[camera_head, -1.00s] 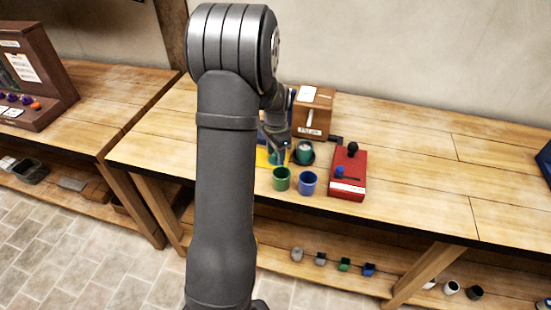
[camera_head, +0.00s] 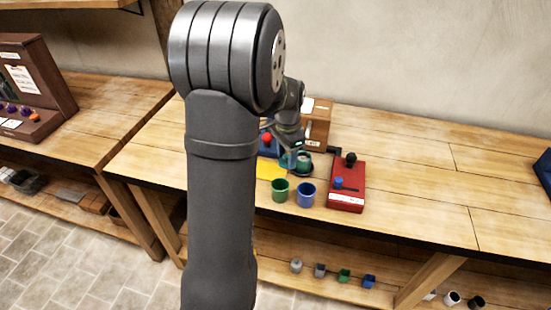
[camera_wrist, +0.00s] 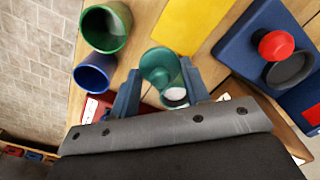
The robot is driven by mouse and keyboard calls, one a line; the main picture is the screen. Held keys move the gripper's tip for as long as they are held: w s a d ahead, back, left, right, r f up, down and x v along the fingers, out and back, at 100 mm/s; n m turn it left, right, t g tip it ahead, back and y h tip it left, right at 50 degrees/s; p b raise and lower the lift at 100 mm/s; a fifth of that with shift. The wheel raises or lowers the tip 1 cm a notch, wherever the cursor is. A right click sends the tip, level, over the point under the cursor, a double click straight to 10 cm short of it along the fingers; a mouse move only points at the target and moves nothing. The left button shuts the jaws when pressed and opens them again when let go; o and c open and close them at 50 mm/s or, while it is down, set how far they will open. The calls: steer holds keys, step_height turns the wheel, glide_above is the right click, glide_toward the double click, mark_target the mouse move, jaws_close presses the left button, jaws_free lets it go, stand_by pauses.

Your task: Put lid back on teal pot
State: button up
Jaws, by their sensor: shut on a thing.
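My gripper (camera_wrist: 160,88) is shut on the teal lid (camera_wrist: 159,64), which sits between its two fingers. In the head view my gripper (camera_head: 290,150) is partly hidden by my arm and holds the lid (camera_head: 287,160) just left of the teal pot (camera_head: 304,166). The pot is open, with something white inside, and stands by a dark round base. In the wrist view the pot (camera_wrist: 176,102) shows only in part, behind the lid and between the fingers. Whether lid and pot touch I cannot tell.
A green cup (camera_head: 280,191) and a blue cup (camera_head: 306,196) stand in front. A red box (camera_head: 346,188) with knobs is at right, a wooden box (camera_head: 317,125) behind. A yellow sheet (camera_wrist: 190,22) and blue box with red knob (camera_wrist: 240,50) lie nearby.

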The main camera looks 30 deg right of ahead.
steer(key=s+d+r, duration=0.2)
steer(key=s+r, duration=0.2)
steer(key=s, duration=0.2)
steer(key=w+d+r, duration=0.2)
steer(key=w+d, duration=0.3)
steer(key=w, duration=0.2)
steer(key=shift+s+f, duration=0.1)
steer(key=shift+f, duration=3.2)
steer(key=shift+f, duration=0.15)
steer(key=o, duration=1.5)
steer(key=shift+r, duration=3.5)
